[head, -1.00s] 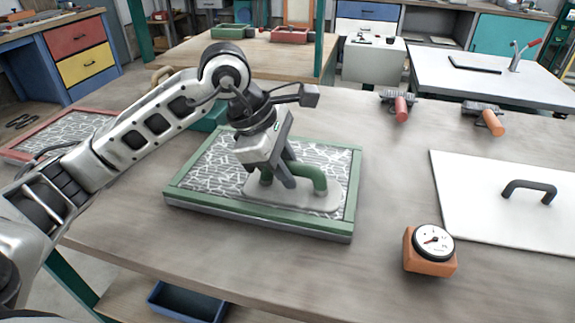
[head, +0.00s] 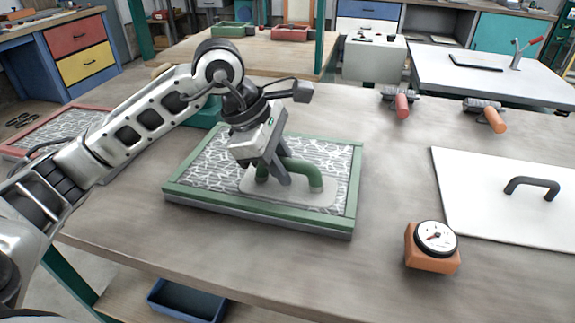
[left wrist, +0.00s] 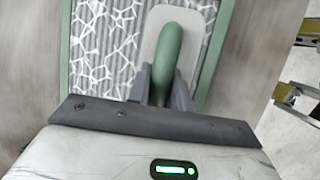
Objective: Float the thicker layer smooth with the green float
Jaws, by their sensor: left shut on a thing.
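The green float (head: 303,169) has a green arched handle on a flat grey plate and lies on the fibre layer in the green-framed tray (head: 352,205). My left gripper (head: 277,172) is shut on the float's handle from above. The left wrist view shows the float (left wrist: 168,50) with its handle between the fingers of my left gripper (left wrist: 160,88). The layer is grey with a white crackled web pattern; part of it is hidden by my arm and the float. I do not see my right gripper in the head view.
A red-framed tray (head: 38,150) lies at the left behind my arm. An orange gauge (head: 432,247) stands at the front right. A white board with a dark handle (head: 490,215) lies at the right. Two rollers, one red (head: 401,104) and one orange (head: 493,118), lie at the back.

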